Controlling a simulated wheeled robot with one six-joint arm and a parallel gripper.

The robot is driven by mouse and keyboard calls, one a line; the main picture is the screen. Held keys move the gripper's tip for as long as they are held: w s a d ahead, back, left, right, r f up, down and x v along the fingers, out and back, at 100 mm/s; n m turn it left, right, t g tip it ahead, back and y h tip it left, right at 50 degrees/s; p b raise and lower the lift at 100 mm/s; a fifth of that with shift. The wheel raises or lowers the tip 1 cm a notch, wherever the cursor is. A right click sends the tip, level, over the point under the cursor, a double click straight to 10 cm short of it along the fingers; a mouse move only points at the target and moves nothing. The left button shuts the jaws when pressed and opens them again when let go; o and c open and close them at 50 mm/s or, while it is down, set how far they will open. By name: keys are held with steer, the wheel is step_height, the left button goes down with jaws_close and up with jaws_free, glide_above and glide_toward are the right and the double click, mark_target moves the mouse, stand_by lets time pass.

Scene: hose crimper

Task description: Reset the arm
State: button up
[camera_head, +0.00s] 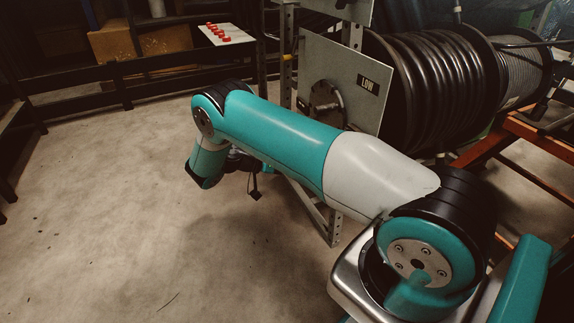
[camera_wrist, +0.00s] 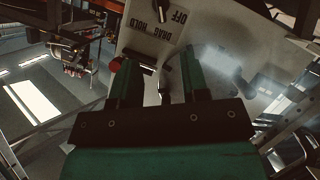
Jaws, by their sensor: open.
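My teal and white arm (camera_head: 290,140) reaches left across the head view, with its elbow high and its wrist end bent down over open floor. In that view my gripper is mostly hidden behind the wrist. In the wrist view my gripper (camera_wrist: 160,72) shows two green fingers standing well apart on a black base. It is open, with nothing held between the fingers. Beyond the fingers is a pale panel (camera_wrist: 205,30) with OFF, DRAG and HOLD labels, seen upside down. I cannot tell the exact gap to it.
A grey plate marked LOW (camera_head: 345,75), with a round dark fitting, stands behind my arm. A large reel of black hose (camera_head: 440,80) is to its right. A white board with red pieces (camera_head: 226,34) lies at the back. The concrete floor (camera_head: 110,220) at left is clear.

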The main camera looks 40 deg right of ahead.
stand_by(0.3)
steer(key=a+r+n+t+y, duration=0.8)
steer(key=a+r+n, duration=0.4)
steer(key=a+r, duration=0.35)
steer(key=s+a+r+n+y, duration=0.3)
steer(key=s+a+r+n, duration=0.15)
steer(key=s, duration=0.35)
steer(key=s+a+r+n+g+y, duration=0.1)
steer(key=s+a+r+n+y, duration=0.25)
steer(key=s+a, duration=0.35)
steer(key=s+a+r+n+y, duration=0.2)
steer(key=s+a+r+n, duration=0.25)
steer(key=s, duration=0.45)
step_height(320, 180, up, 25)
steer(key=d+p, duration=0.1)
steer(key=p, duration=2.5)
steer(key=shift+w, duration=0.3)
steer(key=shift+f, duration=0.1)
